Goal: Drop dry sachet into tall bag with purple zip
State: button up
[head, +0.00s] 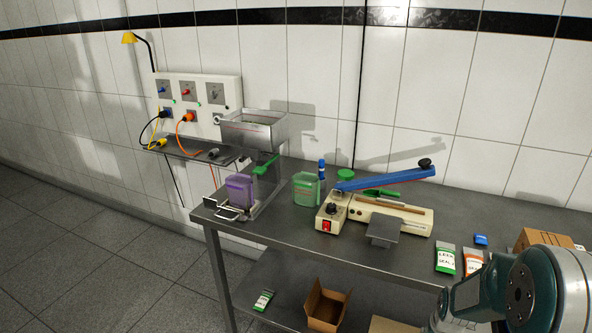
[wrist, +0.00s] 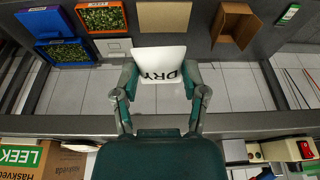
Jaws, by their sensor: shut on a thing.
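In the wrist view my gripper (wrist: 161,78) is shut on a white sachet (wrist: 161,57) marked DRY, held by its two side edges between the fingertips. The sachet hangs over the floor gap beside a grey shelf. In the head view only my arm shows at the lower right; the gripper and sachet are out of that picture. A purple bag (head: 238,189) stands upright in a metal holder at the table's left end, under a steel hopper. Whether it has a zip, and whether its mouth is open, I cannot tell. It is not seen in the wrist view.
A green bag (head: 306,189) and a sealer with a raised blue lever (head: 385,178) stand on the grey table (head: 290,238). Labelled seed packets (head: 445,259) lie at the right. Blue (wrist: 63,54) and orange (wrist: 101,18) bins and an open cardboard box (wrist: 233,26) sit on the shelf.

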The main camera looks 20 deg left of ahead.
aim_at(242, 192)
jog(key=i+j+u, duration=0.1)
jog(key=j+u, duration=0.15)
jog(key=u, duration=0.15)
jog(key=i+j+u, duration=0.1)
jog(key=j+u, duration=0.15)
jog(key=u, duration=0.2)
jog(key=i+j+u, duration=0.15)
jog(key=u, duration=0.25)
jog(key=i+j+u, duration=0.2)
jog(key=u, duration=0.2)
jog(key=i+j+u, duration=0.1)
jog(key=i+u, duration=0.3)
jog(key=i+j+z, duration=0.15)
jog(key=i+z, duration=0.15)
jog(key=i+j+z, duration=0.3)
jog(key=i, duration=0.2)
